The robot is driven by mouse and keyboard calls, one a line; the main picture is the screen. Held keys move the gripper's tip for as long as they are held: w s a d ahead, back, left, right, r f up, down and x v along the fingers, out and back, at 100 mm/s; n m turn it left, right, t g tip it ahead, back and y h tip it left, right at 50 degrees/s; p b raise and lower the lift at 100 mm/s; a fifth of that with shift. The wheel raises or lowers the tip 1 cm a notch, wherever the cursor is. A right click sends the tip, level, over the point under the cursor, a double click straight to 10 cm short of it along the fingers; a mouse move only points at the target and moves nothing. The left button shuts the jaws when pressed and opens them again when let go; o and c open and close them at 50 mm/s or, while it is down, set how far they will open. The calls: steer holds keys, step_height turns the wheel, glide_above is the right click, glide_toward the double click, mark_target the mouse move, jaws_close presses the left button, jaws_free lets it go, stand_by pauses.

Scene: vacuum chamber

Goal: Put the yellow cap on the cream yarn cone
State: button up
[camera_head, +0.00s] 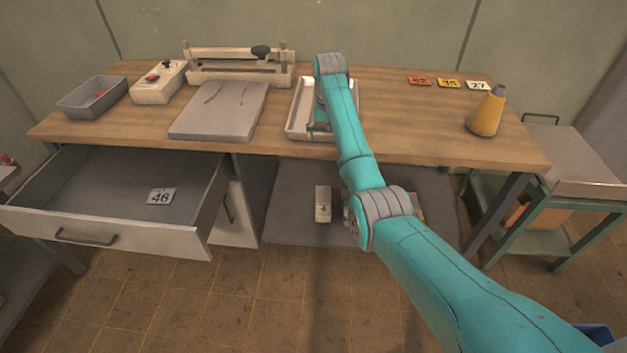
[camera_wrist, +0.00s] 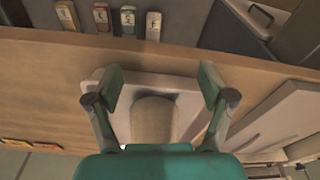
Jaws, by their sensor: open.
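My gripper (camera_wrist: 159,86) is open over the white tray (camera_wrist: 178,83) on the bench, its two fingers spread wide. A beige, rounded body (camera_wrist: 153,122) shows between the fingers in the wrist view, apart from both; I cannot tell for sure whether it is the cream yarn cone. In the head view my arm hides it, and the tray (camera_head: 294,118) shows only in part. I cannot make out a separate yellow cap in either view.
Number tags (camera_head: 448,83) lie at the back right. A drawer (camera_head: 110,230) is open below. Several small labelled blocks (camera_wrist: 128,21) are beneath the bench.

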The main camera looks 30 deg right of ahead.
steer(key=s+a+f, duration=0.2)
steer(key=a+f, duration=0.1)
steer(key=f, duration=0.3)
steer(key=s+a+f+n, duration=0.1)
steer(key=a+f, duration=0.2)
steer(key=f, duration=0.4)
steer(key=shift+s+a+f, duration=0.15)
steer(key=shift+s+f, duration=0.05)
steer(key=shift+s, duration=0.15)
